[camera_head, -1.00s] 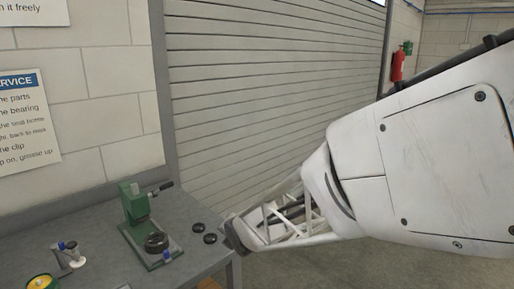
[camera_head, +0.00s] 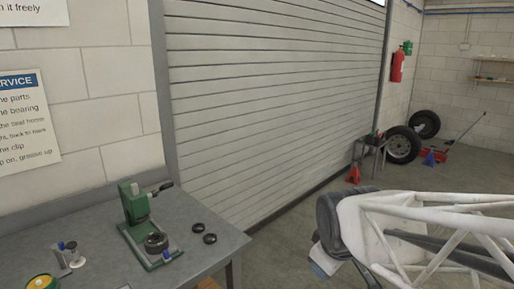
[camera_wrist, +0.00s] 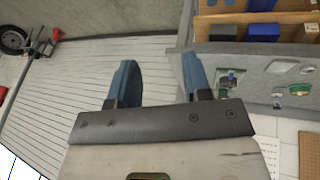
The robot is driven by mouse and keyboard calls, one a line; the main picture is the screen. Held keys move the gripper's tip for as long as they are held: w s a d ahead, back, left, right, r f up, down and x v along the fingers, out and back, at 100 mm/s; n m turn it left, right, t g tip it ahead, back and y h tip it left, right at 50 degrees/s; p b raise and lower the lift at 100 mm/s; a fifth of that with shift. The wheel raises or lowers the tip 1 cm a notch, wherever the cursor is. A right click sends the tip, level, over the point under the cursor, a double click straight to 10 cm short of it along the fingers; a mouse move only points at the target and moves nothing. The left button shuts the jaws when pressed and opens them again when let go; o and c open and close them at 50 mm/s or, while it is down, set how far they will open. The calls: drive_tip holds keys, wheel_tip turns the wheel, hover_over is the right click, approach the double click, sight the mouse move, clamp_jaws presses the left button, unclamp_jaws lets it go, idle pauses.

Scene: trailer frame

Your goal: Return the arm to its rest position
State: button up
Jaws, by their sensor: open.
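My gripper (camera_wrist: 160,66) shows in the wrist view with its two blue fingers wide apart and nothing between them. It is in free air, clear of the bench. In the head view my white lattice arm stands at the lower right, over the floor and right of the bench. I cannot clearly make out the fingers there.
The grey workbench (camera_head: 206,252) at the lower left holds a green press (camera_head: 135,203) and two dark rings (camera_head: 204,233). Behind is a roller shutter (camera_head: 270,110). Floor between is clear.

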drive_tip(key=s+d+m+g, duration=0.2)
drive_tip(key=s+d+m, duration=0.1)
drive_tip(key=s+m, duration=0.5)
drive_tip(key=s, duration=0.3)
drive_tip(key=shift+d+r, duration=0.35)
drive_tip(key=shift+r, duration=0.05)
drive_tip(key=shift+w, duration=0.1)
idle(1.4)
